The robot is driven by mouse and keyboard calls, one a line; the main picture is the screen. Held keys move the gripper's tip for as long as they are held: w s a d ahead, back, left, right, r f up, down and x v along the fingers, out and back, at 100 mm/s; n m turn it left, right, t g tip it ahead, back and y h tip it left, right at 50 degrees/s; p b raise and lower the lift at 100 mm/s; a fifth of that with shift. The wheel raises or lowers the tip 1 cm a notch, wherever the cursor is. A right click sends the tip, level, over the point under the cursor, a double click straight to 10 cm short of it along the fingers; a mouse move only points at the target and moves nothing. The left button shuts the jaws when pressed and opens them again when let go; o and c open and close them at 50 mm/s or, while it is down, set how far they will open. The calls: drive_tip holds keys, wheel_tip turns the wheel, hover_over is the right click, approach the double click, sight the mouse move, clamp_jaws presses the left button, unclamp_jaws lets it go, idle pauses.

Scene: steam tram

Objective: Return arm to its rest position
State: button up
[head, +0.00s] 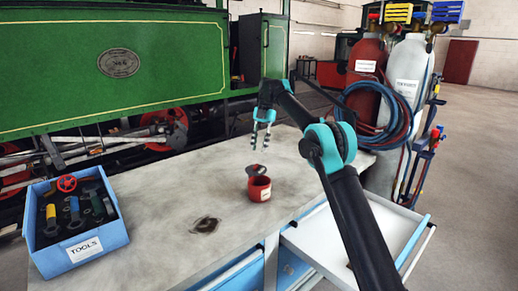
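My black and teal arm (340,165) reaches from the lower right over the workbench (165,185). My gripper (260,148) points down above the bench, with a visible gap between its two fingers. Nothing shows between the fingers. Below it a red cup (260,191) with a pale label stands on the bench, apart from the fingertips. A small dark red and grey object (254,170) shows at the cup's rim; I cannot tell whether it is in the cup or behind it.
A blue box labelled TOOLS (85,250) holds several tools at the bench's left end. An open drawer (335,240) juts out under my arm. Gas cylinders (405,85) with coiled hoses (385,125) stand at the right. A green steam tram (150,60) stands behind.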

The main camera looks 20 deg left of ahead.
drive_tip(key=s+d+f+m+t, duration=0.1)
drive_tip(key=s+d+m+t, duration=0.15)
drive_tip(key=d+m, duration=0.5)
drive_tip(key=s+d+f+m+t, duration=0.1)
drive_tip(key=s+d+m, duration=0.25)
drive_tip(key=d, duration=0.65)
drive_tip(key=s+d+f+m+t, duration=0.1)
drive_tip(key=s+d+f+m, duration=0.1)
drive_tip(key=d+m, duration=0.55)
drive_tip(key=s+d+f+m+t, duration=0.1)
drive_tip(key=s+d+f+m, duration=0.4)
drive_tip(key=s, duration=0.4)
drive_tip(key=s+d+f+m+t, duration=0.2)
drive_tip(key=s+d+f+m, duration=0.3)
drive_tip(key=s+d, duration=0.3)
drive_tip(key=s+d+f+m+t, duration=0.1)
drive_tip(key=s+d+f+m, duration=0.4)
drive_tip(key=s, duration=0.7)
drive_tip(key=shift+d+f+h, duration=0.35)
drive_tip(key=shift+d+h, duration=0.05)
drive_tip(key=shift+d, duration=0.4)
